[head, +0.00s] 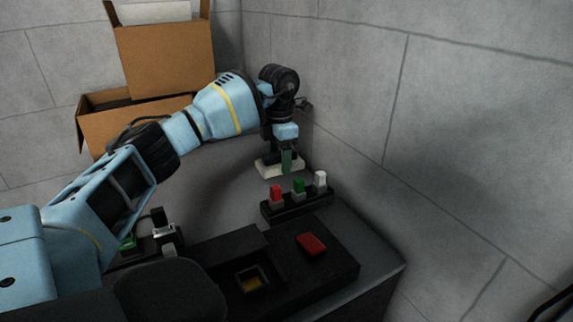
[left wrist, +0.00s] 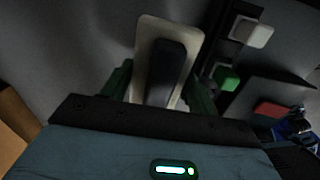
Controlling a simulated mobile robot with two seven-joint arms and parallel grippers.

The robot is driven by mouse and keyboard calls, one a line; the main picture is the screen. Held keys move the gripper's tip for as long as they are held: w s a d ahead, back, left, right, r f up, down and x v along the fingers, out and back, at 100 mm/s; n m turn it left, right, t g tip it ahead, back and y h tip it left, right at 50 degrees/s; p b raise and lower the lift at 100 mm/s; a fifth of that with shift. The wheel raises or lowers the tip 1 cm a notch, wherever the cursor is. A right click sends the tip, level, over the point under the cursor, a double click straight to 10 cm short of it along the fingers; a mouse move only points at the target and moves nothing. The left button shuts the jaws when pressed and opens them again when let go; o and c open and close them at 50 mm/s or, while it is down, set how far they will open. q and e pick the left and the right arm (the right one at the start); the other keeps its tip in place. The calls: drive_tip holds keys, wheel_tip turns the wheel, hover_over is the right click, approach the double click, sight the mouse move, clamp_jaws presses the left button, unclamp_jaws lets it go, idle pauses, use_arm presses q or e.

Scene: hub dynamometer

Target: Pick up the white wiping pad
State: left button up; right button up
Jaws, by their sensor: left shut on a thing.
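The white wiping pad (head: 266,167) is a flat off-white block with a dark handle on top, at the back of the table near the wall corner. My left gripper (head: 284,162) points down over it and is shut on the pad's dark handle. In the left wrist view the pad (left wrist: 143,50) lies between the green fingers of the left gripper (left wrist: 160,88), with the dark handle (left wrist: 170,62) between them. I cannot tell whether the pad still touches the table. My right gripper is not in view.
A black strip with red (head: 276,192), green (head: 298,186) and white (head: 320,179) blocks stands just in front of the pad. A black fixture (head: 335,265) with a red piece (head: 311,244) is nearer. Cardboard boxes (head: 165,60) stand at the back left; grey walls are close behind and right.

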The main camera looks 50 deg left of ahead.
use_arm(q)
drive_tip(key=s+a+b, duration=0.1)
drive_tip(key=s+a, duration=0.1)
drive_tip(key=s, duration=0.6)
drive_tip(key=s+a+b, duration=0.1)
drive_tip(key=s+a, duration=0.2)
drive_tip(key=s, duration=0.6)
drive_tip(key=shift+s, duration=0.1)
